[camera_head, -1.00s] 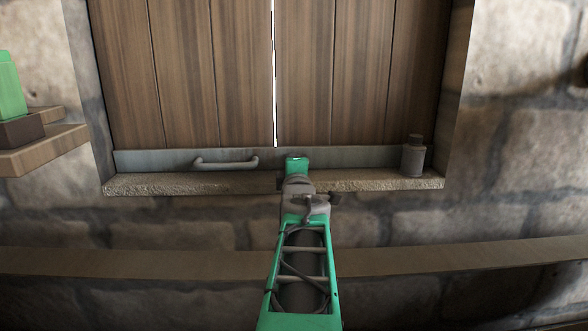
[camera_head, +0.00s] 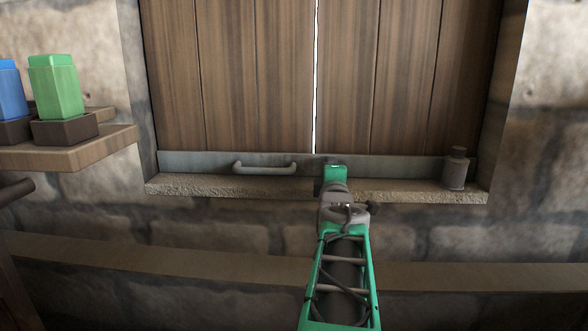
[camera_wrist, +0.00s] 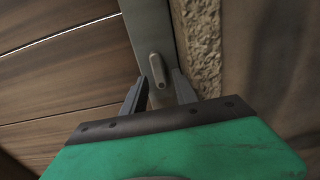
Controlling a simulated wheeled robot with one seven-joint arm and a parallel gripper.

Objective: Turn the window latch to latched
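The window latch appears as a grey bar-shaped handle (camera_head: 265,168) on the metal strip along the bottom of the wooden shutters. It lies level, along the strip. In the wrist view the handle (camera_wrist: 157,69) shows just ahead of my gripper (camera_wrist: 160,76), roughly in line with the space between the fingers. The two fingers are apart with nothing clamped between them. Contact with the handle cannot be told. In the head view my gripper (camera_head: 335,172) is at the sill, right of the handle, with its fingers hidden behind the green wrist part.
A grey bottle-like object (camera_head: 455,169) stands at the right end of the stone sill (camera_head: 420,193). A wooden shelf (camera_head: 90,148) on the left holds a green block (camera_head: 56,88) and a blue block (camera_head: 12,90). A ledge (camera_head: 150,268) runs below the window.

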